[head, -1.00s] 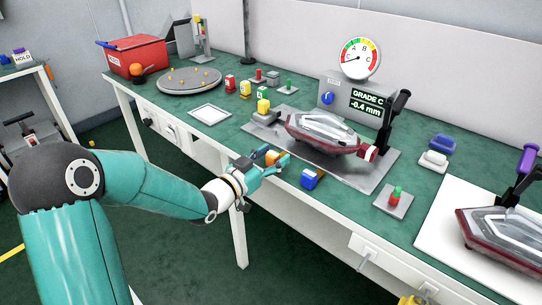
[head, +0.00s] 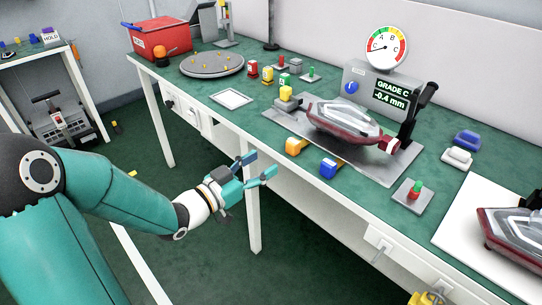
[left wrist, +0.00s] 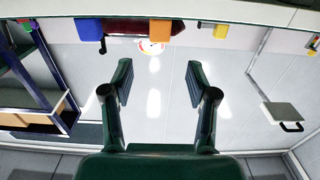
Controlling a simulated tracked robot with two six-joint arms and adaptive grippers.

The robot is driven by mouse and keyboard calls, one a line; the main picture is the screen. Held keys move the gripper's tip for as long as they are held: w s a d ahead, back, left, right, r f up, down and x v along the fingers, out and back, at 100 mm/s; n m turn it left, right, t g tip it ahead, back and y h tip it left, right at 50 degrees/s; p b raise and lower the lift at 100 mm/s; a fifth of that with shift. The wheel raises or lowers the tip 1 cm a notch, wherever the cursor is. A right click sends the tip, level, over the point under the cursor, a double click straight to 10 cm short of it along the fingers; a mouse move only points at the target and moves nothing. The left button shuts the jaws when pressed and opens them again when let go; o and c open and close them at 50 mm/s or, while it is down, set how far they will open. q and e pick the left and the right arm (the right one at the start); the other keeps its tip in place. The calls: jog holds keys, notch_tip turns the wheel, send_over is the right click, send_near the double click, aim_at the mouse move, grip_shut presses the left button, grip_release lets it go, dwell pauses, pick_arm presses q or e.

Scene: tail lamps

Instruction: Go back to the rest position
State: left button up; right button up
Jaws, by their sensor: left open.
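My left gripper (head: 262,167) is open and empty in the head view. It hangs in front of the bench's front edge, apart from the bench and the things on it. In the left wrist view its two fingers (left wrist: 156,85) stand wide apart with nothing between them. My right gripper is not in the head view.
The green bench (head: 235,118) carries a tail lamp (head: 343,118) on a grey plate, with an orange block (head: 296,146) and a blue block (head: 328,168) near the front edge. A gauge (head: 386,47) stands behind. A second lamp (head: 512,232) lies at right. Floor is free below the gripper.

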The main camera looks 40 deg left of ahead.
pick_arm(q)
jog(key=shift+s, duration=0.3)
